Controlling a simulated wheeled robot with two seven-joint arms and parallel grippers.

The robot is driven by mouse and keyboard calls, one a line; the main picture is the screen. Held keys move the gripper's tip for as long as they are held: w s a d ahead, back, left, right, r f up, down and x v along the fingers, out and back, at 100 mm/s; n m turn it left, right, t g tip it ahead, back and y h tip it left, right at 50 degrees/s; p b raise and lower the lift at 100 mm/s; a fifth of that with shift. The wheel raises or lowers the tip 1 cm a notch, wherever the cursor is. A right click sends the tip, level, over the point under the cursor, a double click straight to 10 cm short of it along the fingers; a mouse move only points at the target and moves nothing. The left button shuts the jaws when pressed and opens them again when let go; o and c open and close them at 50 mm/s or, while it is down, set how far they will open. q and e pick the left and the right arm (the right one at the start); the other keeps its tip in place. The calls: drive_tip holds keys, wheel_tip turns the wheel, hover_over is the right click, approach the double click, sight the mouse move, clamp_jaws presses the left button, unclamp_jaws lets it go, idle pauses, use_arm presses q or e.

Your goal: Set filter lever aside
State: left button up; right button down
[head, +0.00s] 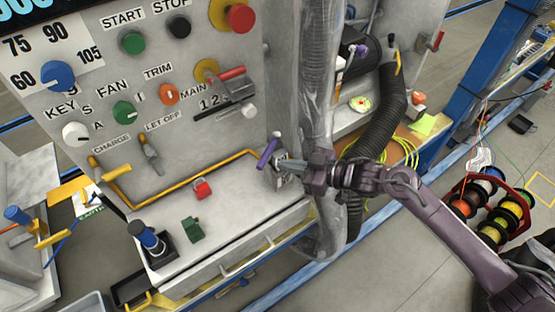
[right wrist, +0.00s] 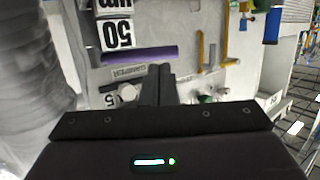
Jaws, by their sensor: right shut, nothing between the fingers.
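A purple lever handle (head: 267,153), which I take to be the filter lever, sticks up at a tilt from the right end of the grey panel. It also shows in the right wrist view as a purple bar (right wrist: 140,54) lying across, just beyond my fingertips. My right gripper (head: 280,165) is shut and empty, right beside the lever's lower part; in the right wrist view its fingers (right wrist: 160,78) are together. I cannot tell whether the fingertips touch the lever. The lever's base is partly hidden by the gripper. My left gripper is not in view.
A clear corrugated tube (head: 316,80) stands just behind my right gripper. A black hose (head: 385,115) hangs to the right.

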sight(268, 152)
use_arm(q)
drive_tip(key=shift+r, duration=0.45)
use_arm(e)
drive_tip(key=shift+x, duration=1.75)
use_arm(q)
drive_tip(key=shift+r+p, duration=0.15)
drive_tip(key=shift+p, duration=0.2)
use_arm(e)
drive_tip(key=shift+a, duration=0.1)
